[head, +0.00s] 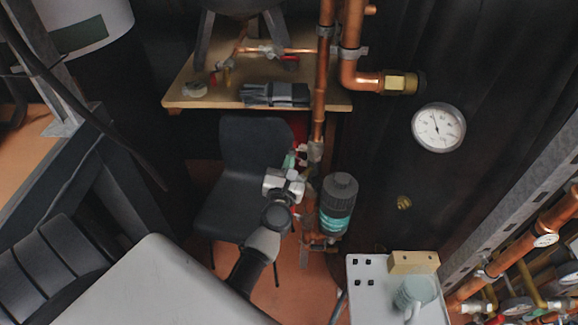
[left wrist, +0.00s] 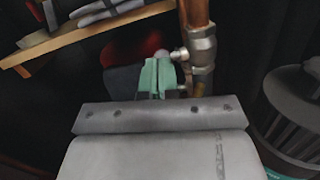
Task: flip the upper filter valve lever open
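The filter (head: 338,205), a dark cylinder with a teal band, stands beside the vertical copper pipe. It also shows in the left wrist view (left wrist: 290,115) at the right edge. The upper filter valve (head: 315,151) is a metal fitting on the pipe above the filter; it also shows in the left wrist view (left wrist: 201,45). My left gripper (head: 290,161) is left of the pipe, close to the valve. Its green fingers (left wrist: 157,76) are together with nothing clearly between them. My right gripper is not in view.
A black chair (head: 240,185) stands behind my left arm. A wooden shelf (head: 205,100) holds a dark bundle (head: 276,94) above. A pressure gauge (head: 438,128) is on the dark wall.

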